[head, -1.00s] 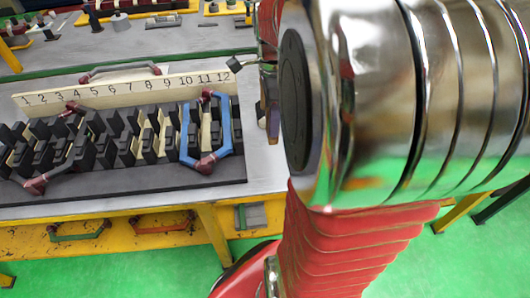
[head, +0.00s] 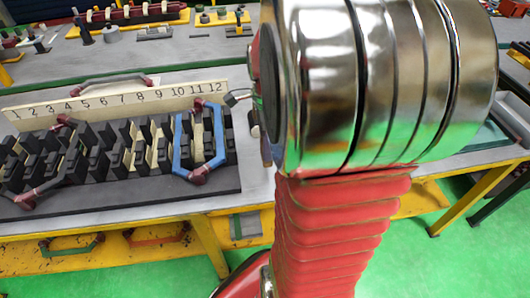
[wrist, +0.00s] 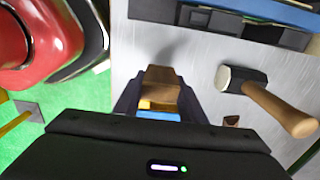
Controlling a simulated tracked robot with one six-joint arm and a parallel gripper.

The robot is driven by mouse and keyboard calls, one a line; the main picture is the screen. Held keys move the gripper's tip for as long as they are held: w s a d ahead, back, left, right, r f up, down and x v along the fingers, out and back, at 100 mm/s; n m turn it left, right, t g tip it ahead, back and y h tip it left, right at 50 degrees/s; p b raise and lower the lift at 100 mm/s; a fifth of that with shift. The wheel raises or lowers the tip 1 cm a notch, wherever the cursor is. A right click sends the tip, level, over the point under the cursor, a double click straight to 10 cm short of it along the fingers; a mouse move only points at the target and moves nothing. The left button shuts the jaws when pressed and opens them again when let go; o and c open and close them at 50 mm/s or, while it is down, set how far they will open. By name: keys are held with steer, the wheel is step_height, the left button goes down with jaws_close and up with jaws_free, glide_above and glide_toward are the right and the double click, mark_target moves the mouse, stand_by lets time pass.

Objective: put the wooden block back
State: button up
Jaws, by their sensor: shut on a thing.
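In the wrist view the wooden block (wrist: 160,86) is a brown block between the two dark fingers of my gripper (wrist: 160,100). The gripper is shut on it, over the grey metal tabletop (wrist: 205,62). A blue and yellow patch shows at the block's near end. I cannot tell whether the block touches the tabletop. In the head view my own shiny arm joint covers most of the gripper, and the block cannot be made out there.
A mallet (wrist: 270,98) with a wooden handle lies right of the gripper. The numbered stator rack (head: 120,205), with black slots and blue and dark coils, stands on the table at left. The table's front edge (head: 120,224) borders the green floor.

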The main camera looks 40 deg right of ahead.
steer(key=shift+f, duration=1.9)
steer(key=o, duration=1.4)
step_height(320, 180, up, 12)
steer(key=shift+r, duration=0.1)
